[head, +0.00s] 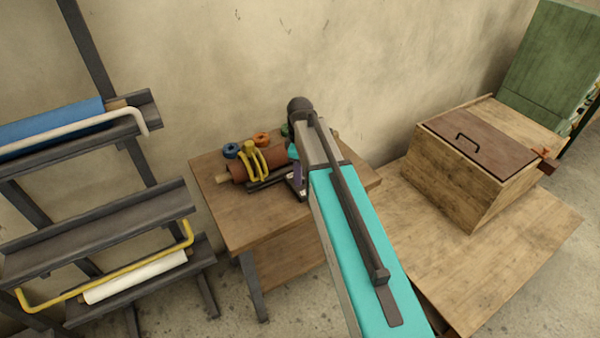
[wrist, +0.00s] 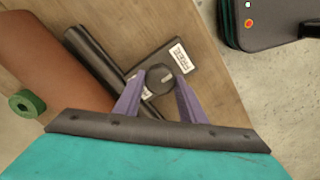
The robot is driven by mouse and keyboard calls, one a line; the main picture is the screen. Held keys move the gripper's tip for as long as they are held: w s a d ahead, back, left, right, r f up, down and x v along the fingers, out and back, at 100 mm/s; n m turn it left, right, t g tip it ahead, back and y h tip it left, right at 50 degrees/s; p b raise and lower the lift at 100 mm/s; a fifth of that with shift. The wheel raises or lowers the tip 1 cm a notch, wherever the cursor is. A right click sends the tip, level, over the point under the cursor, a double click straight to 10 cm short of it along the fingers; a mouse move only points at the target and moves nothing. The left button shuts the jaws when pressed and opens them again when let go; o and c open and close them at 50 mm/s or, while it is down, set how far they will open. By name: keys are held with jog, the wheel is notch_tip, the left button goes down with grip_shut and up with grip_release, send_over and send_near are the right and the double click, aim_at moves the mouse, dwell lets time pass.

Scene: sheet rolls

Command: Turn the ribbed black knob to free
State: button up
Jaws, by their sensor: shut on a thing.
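The black knob (wrist: 158,82) shows in the wrist view as a small dark disc with a pale mark on its face. It sits on a dark plate (wrist: 186,70) on the small wooden table. A white label (wrist: 178,52) stands on the plate above right of the knob; its lettering is hard to read. Part of a second label (wrist: 147,96) shows below left, mostly behind a finger. My gripper (wrist: 159,76) has its two purple fingers shut on the knob's sides. In the head view my gripper (head: 297,178) is partly hidden by my arm.
A brown roll (head: 243,170) with yellow hoops lies left of my gripper. Blue (head: 231,151) and orange (head: 261,139) rings sit behind it. A rack with rolls stands left, a wooden box (head: 450,175) right. The table's front left is clear.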

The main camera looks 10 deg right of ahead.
jog(key=o, duration=1)
jog(key=shift+o, duration=0.2)
jog(key=shift+r, duration=0.15)
notch_tip(320, 180, up, 14)
jog(key=b, duration=0.3)
jog(key=shift+f, duration=0.25)
jog(key=shift+s, duration=0.1)
